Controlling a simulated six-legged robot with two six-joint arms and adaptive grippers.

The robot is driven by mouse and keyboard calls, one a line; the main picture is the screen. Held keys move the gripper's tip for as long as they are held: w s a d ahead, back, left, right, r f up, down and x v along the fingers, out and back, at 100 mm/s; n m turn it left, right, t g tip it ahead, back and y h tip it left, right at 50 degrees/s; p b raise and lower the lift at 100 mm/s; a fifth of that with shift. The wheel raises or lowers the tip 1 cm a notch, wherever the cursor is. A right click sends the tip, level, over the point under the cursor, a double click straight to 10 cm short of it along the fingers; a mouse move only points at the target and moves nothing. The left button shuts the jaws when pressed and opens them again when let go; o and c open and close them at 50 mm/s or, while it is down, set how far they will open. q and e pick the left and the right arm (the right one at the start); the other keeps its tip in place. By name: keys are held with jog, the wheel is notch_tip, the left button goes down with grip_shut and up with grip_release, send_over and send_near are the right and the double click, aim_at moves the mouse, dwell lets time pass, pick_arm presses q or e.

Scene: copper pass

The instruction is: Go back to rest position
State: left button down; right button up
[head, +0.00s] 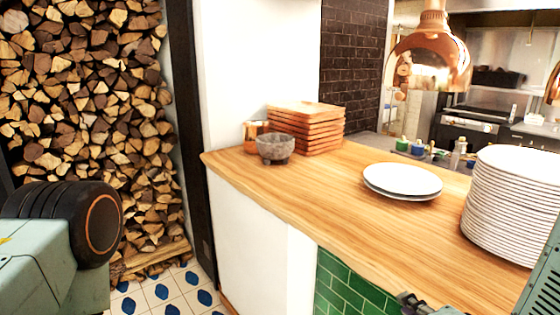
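Only a small dark part of my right gripper (413,302) shows at the bottom edge of the head view, in front of the counter's green-tiled front. The rest of it is cut off by the frame, so whether it is open or shut cannot be seen. I see nothing held in the part that shows. My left gripper is not in view; the green and black part at the lower left is mine.
The wooden counter (330,195) carries stacked wooden boards (306,128), a stone bowl (275,149), a copper pot (253,130), a couple of white plates (402,180) and a tall plate stack (515,205). A copper lamp (430,65) hangs above. Firewood (85,90) fills the left.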

jog(key=s+f+n+g+b, duration=0.5)
jog(key=s+f, duration=0.9)
jog(key=f, duration=0.3)
jog(key=s+f+n+g+h+b, duration=0.1)
jog(key=s+f+n+g+b, duration=0.4)
jog(key=s+f, duration=0.8)
notch_tip(320, 180, down, 4)
jog(key=n+g, duration=0.2)
jog(key=g, duration=0.1)
jog(key=shift+s+a+n+b, duration=0.3)
jog(key=shift+s+a, duration=0.05)
jog(key=shift+a, duration=0.05)
jog(key=shift+s+r, duration=0.15)
jog(key=shift+s, duration=0.05)
jog(key=shift+w, duration=0.2)
jog(key=shift+s, duration=0.15)
